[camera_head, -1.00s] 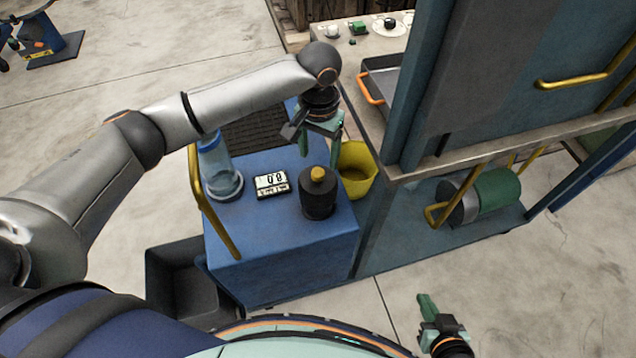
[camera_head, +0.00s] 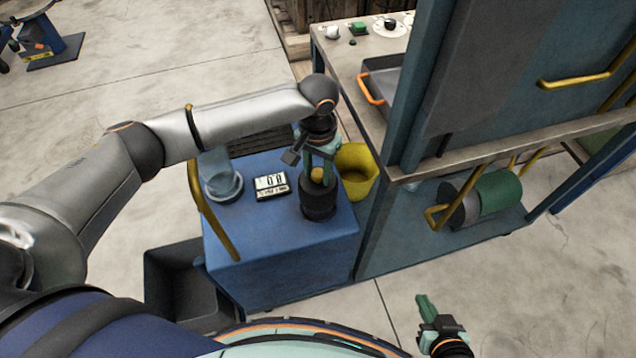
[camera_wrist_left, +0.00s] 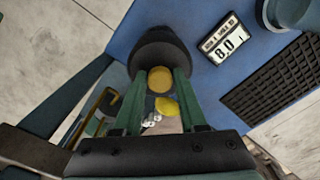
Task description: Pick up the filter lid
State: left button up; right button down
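A black round canister (camera_head: 318,204) with a yellow knob (camera_head: 317,174) on top stands upright on the blue trolley top. No other lid-like thing shows clearly, and I cannot tell whether this is the filter lid. My left gripper (camera_head: 319,167) points down over it from behind, its green fingers apart on either side of the knob. In the left wrist view, the canister (camera_wrist_left: 160,50) lies beyond the fingertips and the knob (camera_wrist_left: 160,80) shows between them, with no clear contact. My right gripper (camera_head: 428,309) hangs low over the floor, away from the trolley; its finger gap is unclear.
A digital scale (camera_head: 272,185) and a clear bluish vessel (camera_head: 222,180) stand left of the canister. A yellow bucket (camera_head: 357,172) is close on its right. A yellow handle (camera_head: 213,215) lines the trolley's left edge. A tall blue cabinet (camera_head: 470,85) rises at right.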

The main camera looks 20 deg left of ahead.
pick_arm(q)
grip_shut()
dwell(0.4)
notch_tip(320, 180, up, 10)
jog(key=p, duration=0.1)
jog(key=shift+p, duration=0.3)
